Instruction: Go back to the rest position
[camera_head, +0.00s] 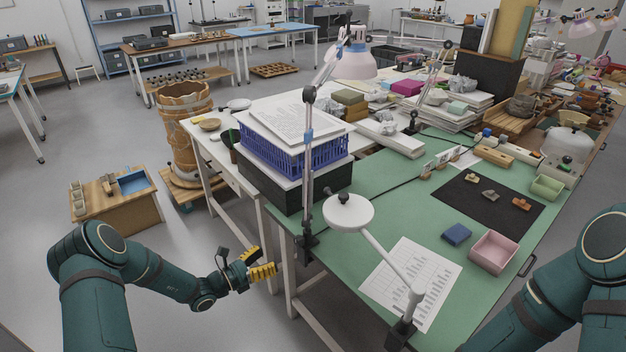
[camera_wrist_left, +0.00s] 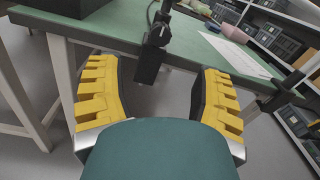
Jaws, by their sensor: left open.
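My left gripper (camera_head: 262,264) has yellow finger pads and hangs in free air at the left front side of the green-topped table (camera_head: 395,205). It is open and empty. In the left wrist view its two yellow fingers (camera_wrist_left: 158,100) stand wide apart, with the table edge and a black lamp clamp (camera_wrist_left: 150,58) beyond them. My right arm enters the head view at the right edge, but its gripper is out of view. Small sherds (camera_head: 489,195) lie apart on a black mat (camera_head: 460,212) on the table.
A pink box (camera_head: 493,252), a blue block (camera_head: 456,234) and a printed sheet (camera_head: 410,282) lie on the table. A lamp (camera_head: 348,212) is clamped at its edge near my left gripper. A blue crate (camera_head: 290,155) stands behind.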

